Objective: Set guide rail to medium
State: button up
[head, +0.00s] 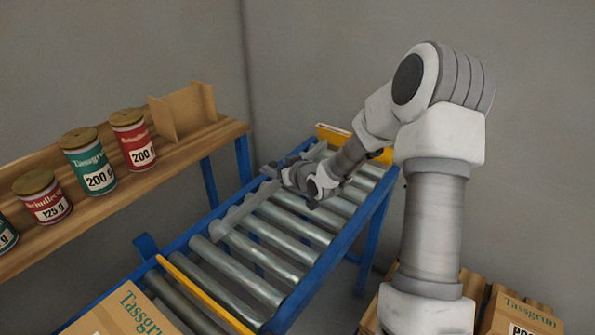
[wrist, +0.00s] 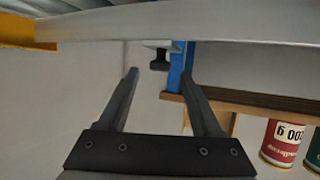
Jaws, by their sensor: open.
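The guide rail (head: 243,210) is a straight grey bar lying lengthwise over the conveyor rollers, towards their left side. In the wrist view the rail (wrist: 225,22) runs across the top of the picture. A black knob (wrist: 159,62) hangs on a pale bracket (wrist: 160,45) just below the rail, beside a blue post. My gripper (wrist: 160,76) is open and empty, with the knob showing between its fingertips; I cannot tell whether they touch it. In the head view my gripper (head: 272,172) is at the rail's far end, small and partly hidden by my wrist. No setting marks are readable.
The conveyor (head: 222,255) has a blue frame and yellow bars at both ends. A wooden shelf (head: 185,155) with several cans, including a red one (head: 133,140), stands to the left. Cardboard boxes (head: 130,312) are at the front. Walls close off the back.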

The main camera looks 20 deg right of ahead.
jog(key=p+v, duration=0.3)
jog(key=v, duration=1.2)
